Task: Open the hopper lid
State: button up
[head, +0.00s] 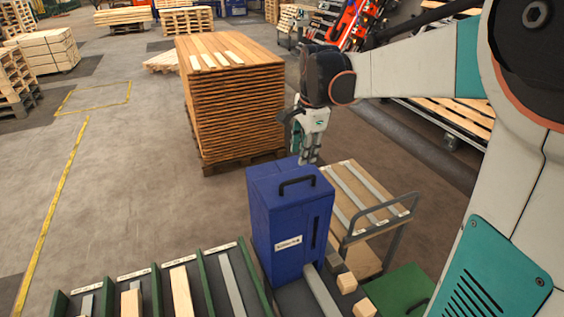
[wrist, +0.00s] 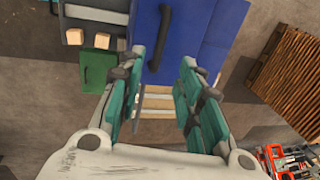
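The hopper (head: 287,235) is a blue upright box with a white label on its front. Its lid (head: 268,182) lies shut on top and carries a black bar handle (head: 297,186). The blue hopper also shows in the wrist view (wrist: 205,28), at the top, with a dark bar on it. My gripper (head: 309,159) hangs fingers down above the lid's far right edge, apart from the handle. In the wrist view my gripper (wrist: 165,72) has its fingers spread wide with nothing between them. The exact gap to the lid is hard to tell.
A cart (head: 399,213) with boards stands right of the hopper. A tall plank stack (head: 232,110) stands behind. Small wood blocks (head: 347,283) and a green box (head: 398,291) lie at front right. Green dividers (head: 211,285) hold boards at front left. Floor at left is clear.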

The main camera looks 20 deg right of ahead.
aim_at(298, 179)
jog(key=f, duration=0.3)
jog(key=w+f, duration=0.1)
jog(key=f, duration=0.3)
jog(key=w+f, duration=0.1)
jog(key=f, duration=0.2)
jog(key=shift+w+f, duration=0.1)
jog(key=shift+f, duration=0.2)
grip_shut()
